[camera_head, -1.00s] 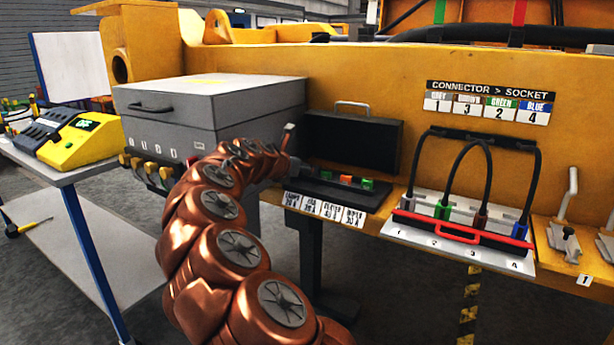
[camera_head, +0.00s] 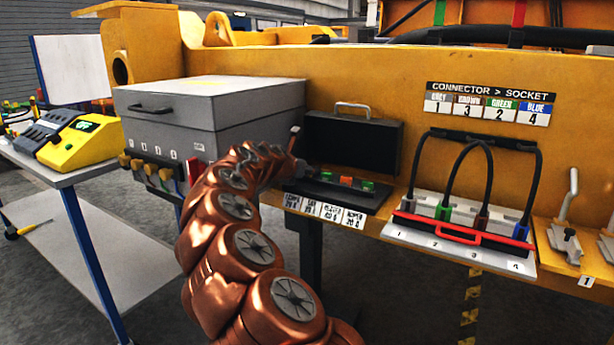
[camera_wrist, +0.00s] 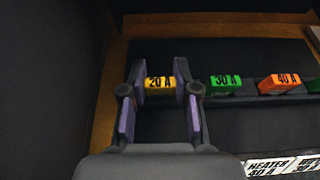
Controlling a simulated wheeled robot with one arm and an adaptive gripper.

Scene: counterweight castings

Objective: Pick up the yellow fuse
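The yellow fuse (camera_wrist: 160,83), marked 20 A, lies at the left end of a row of fuses in the wrist view. My gripper (camera_wrist: 158,72) has one finger on each side of it. The fingers stand apart with the fuse between them, and it fills most of the gap. I see no clear grip or lift; contact at the pads is hard to make out.
A green fuse (camera_wrist: 225,84) and an orange fuse (camera_wrist: 280,83) sit close to the right. The open black case (camera_head: 352,145) has a raised lid behind. A grey box (camera_head: 210,110) stands left of my arm. The connector panel (camera_head: 460,255) is to the right.

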